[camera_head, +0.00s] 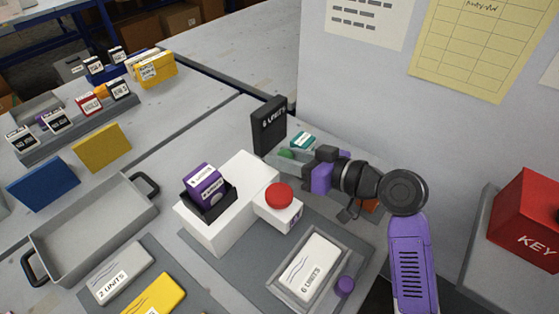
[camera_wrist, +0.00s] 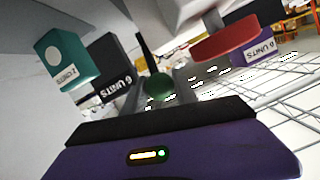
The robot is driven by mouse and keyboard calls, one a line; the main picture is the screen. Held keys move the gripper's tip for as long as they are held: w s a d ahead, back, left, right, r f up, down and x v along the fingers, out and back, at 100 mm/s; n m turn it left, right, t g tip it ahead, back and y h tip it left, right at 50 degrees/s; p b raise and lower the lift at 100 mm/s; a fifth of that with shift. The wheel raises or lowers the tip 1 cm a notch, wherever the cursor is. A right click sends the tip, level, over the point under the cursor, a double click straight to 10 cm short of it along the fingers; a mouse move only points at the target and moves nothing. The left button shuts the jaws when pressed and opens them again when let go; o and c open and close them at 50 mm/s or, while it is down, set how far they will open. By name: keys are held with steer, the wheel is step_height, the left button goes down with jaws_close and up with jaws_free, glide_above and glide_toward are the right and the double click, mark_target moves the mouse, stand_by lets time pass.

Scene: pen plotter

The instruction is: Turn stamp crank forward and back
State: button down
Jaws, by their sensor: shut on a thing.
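The white stamp machine (camera_head: 235,215) stands on a grey mat, with a purple cartridge (camera_head: 204,187) in its black holder and a red round knob (camera_head: 279,196) on its front arm. My gripper (camera_head: 290,155) reaches in from the right behind the machine and is shut on the green crank knob (camera_wrist: 158,87). In the wrist view the knob sits between my two grey fingers, with a dark crank bar (camera_wrist: 144,50) rising from it. The crank's mount is hidden. A white block marked 6 UNITS (camera_head: 310,266) lies in a grey tray (camera_head: 279,292) before the machine.
A black 6 UNITS box (camera_head: 268,126) and a teal box (camera_head: 303,140) stand close behind my gripper. A wall panel (camera_head: 400,120) rises behind my arm. A purple peg (camera_head: 345,286) is by the tray. An empty grey bin (camera_head: 92,228) sits left.

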steer(key=shift+s+d+f+b, duration=0.1)
steer(key=shift+d+f+b, duration=0.2)
steer(key=shift+d+f, duration=0.1)
steer(key=c, duration=1)
jaws_free()
steer(key=shift+a, duration=0.1)
steer(key=v, duration=0.8)
